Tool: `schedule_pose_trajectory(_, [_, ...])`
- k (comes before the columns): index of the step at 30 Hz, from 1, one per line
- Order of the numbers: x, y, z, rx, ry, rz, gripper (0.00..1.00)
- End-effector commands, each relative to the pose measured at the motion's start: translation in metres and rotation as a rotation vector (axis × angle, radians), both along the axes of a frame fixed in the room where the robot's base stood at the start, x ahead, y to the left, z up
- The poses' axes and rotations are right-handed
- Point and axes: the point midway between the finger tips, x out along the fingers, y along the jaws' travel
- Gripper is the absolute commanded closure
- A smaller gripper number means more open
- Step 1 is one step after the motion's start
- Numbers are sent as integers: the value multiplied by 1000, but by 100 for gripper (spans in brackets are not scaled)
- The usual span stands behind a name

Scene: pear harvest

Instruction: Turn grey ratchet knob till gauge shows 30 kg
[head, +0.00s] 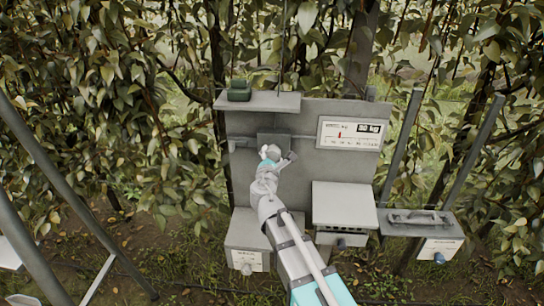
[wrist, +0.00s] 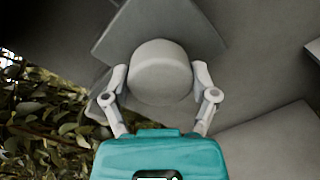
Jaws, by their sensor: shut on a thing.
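The grey ratchet knob (wrist: 160,68) is a round, pale grey cap in front of a darker, tilted square plate (wrist: 122,38). My gripper (wrist: 160,82) has one finger on each side of the knob and is shut on it. In the head view my gripper (head: 270,154) reaches the dark plate (head: 273,142) on the grey panel and hides the knob. The gauge (head: 350,134) is a white panel at the upper right with a scale, a red mark left of its middle and a dark readout (head: 370,128). The readout's figures are too small to read surely.
A shelf (head: 285,102) with a green object (head: 239,91) juts out above the plate. Below are a white box (head: 345,205), a left box (head: 247,230) and a right grey box with a handle (head: 418,222). Leaves and slanted posts (head: 401,147) surround the panel.

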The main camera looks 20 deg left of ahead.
Motion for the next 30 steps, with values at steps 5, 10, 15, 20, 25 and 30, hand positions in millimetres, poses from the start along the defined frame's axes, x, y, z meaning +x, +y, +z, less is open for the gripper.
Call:
schedule_pose_trajectory(5, [-1, 0, -1, -40, -9, 1, 72])
schedule_pose_trajectory(10, [-1, 0, -1, -49, -11, 1, 72])
schedule_pose_trajectory(15, [-1, -1, -1, -48, -10, 1, 72])
schedule_pose_trajectory(20, [-1, -1, -1, -47, -10, 1, 10])
schedule_pose_trajectory(25, [0, -1, -1, -48, -10, -1, 0])
schedule_pose_trajectory(30, [0, -1, 0, -48, -10, -1, 0])
